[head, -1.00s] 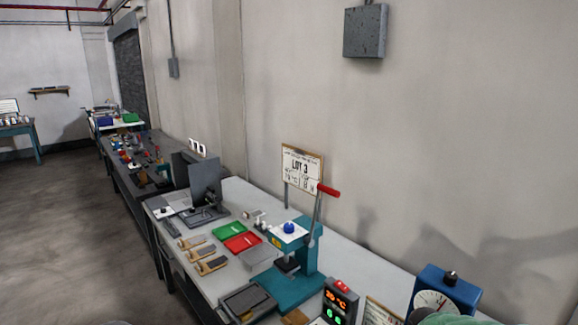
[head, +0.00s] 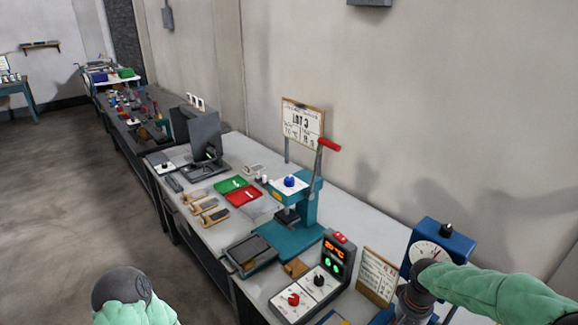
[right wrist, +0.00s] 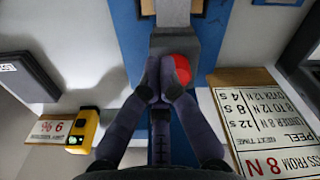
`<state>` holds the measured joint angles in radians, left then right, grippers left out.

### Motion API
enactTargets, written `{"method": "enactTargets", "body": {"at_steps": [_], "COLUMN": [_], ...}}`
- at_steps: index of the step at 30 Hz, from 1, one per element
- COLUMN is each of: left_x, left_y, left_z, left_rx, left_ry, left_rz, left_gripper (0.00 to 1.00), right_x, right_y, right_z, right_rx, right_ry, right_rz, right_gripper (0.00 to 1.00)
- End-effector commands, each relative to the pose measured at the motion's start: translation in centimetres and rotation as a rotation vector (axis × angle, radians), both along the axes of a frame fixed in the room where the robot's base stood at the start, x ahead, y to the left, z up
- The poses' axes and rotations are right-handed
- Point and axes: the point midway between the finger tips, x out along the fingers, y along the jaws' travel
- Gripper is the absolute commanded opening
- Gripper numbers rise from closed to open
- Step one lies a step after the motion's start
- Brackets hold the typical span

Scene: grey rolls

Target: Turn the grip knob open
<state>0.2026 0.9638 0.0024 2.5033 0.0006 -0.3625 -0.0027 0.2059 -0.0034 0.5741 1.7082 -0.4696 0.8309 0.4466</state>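A red knob (right wrist: 181,69), which I take to be the grip knob, sits on a grey block (right wrist: 198,40) on the blue stand (right wrist: 132,45) in the right wrist view. My right gripper (right wrist: 161,88) is over the block, its two dark fingertips drawn close together. The right finger covers part of the knob. I see no red clearly between the tips, and whether they touch the knob is unclear. In the head view the blue gauge stand (head: 449,240) is at the right, and my right arm hides its lower part. My left gripper is out of view.
A control box (head: 310,292) with a red and a black knob stands left of the gauge. A clipboard sign (head: 378,275) is between them. A teal press (head: 300,215) with a red-tipped lever stands behind. A yellow device (right wrist: 83,130) shows in the right wrist view.

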Motion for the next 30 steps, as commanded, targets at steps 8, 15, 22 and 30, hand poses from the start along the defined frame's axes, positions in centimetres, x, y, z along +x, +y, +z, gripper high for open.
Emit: {"method": "enactTargets", "body": {"at_steps": [8,15,22,30], "left_x": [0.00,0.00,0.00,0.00], "left_y": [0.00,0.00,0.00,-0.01], "left_z": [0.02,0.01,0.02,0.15], "left_rx": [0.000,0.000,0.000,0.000], "left_ry": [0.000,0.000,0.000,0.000], "left_rz": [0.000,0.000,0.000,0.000], "left_gripper": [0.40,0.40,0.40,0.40], "right_x": [-1.06,-1.06,-1.23,-1.62], "right_y": [-0.48,-0.51,-0.52,-0.51], "right_z": [-1.32,-1.34,-1.34,-0.93], "right_rx": [0.000,0.000,0.000,0.001], "right_ry": [0.036,0.036,0.036,0.027], "right_rz": [0.003,0.003,0.003,0.001], "right_gripper": [0.00,0.00,0.00,0.00]}}
